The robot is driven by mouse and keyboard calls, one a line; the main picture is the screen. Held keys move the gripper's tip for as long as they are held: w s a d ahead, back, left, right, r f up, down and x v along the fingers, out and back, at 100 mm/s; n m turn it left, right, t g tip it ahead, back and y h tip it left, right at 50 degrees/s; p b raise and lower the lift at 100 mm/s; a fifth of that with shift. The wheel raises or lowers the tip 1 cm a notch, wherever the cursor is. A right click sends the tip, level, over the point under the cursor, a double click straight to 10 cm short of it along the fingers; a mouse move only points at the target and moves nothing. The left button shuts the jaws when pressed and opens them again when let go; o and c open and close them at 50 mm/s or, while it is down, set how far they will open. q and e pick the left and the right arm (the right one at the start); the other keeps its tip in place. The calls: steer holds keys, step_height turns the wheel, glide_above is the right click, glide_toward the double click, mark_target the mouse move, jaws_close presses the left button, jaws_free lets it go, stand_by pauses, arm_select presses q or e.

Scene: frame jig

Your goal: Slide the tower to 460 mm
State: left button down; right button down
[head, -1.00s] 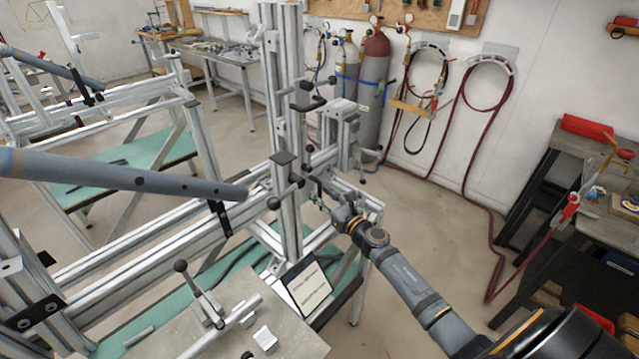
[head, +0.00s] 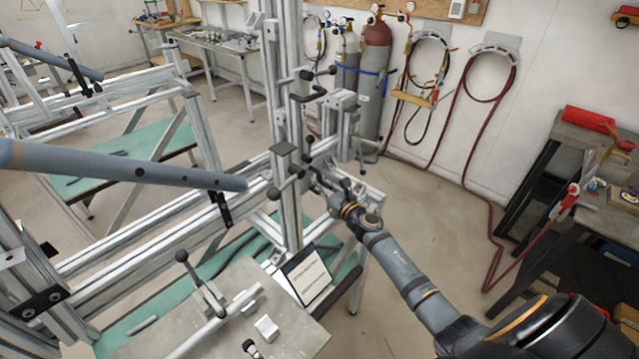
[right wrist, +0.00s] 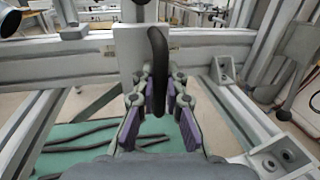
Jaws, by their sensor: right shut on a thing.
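The tower (head: 289,215) is an upright aluminium profile standing on the long horizontal rails of the jig, with black clamp handles on it. My right gripper (head: 322,182) is at the tower's right side, low down near the rail. In the right wrist view, my right gripper (right wrist: 159,115) has its two purple-padded fingers on either side of a dark upright handle (right wrist: 157,65), in front of a pale plate. It is shut on this handle. The contact itself is partly hidden. No millimetre scale can be read. My left gripper is not in view.
A blue-grey tube (head: 130,172) reaches in from the left and ends near the tower. A tablet-like sign (head: 308,275) and a grey plate (head: 305,335) are in front. Gas cylinders (head: 374,85) stand behind. A dark workbench (head: 590,150) is at the right; the floor between is clear.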

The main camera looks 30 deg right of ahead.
steer(key=shift+w+d+f, duration=0.1)
steer(key=shift+d, duration=0.05)
steer(key=w+d+b, duration=0.2)
steer(key=d+b, duration=0.1)
steer(key=d, duration=0.2)
steer(key=shift+d+b, duration=0.3)
steer(key=shift+d, duration=0.1)
steer(key=shift+w, duration=0.1)
steer(key=c, duration=1.5)
jaws_free()
steer(key=shift+d, duration=0.2)
steer(key=shift+o, duration=0.5)
steer(key=shift+s+d, duration=0.15)
steer(key=shift+s, duration=0.05)
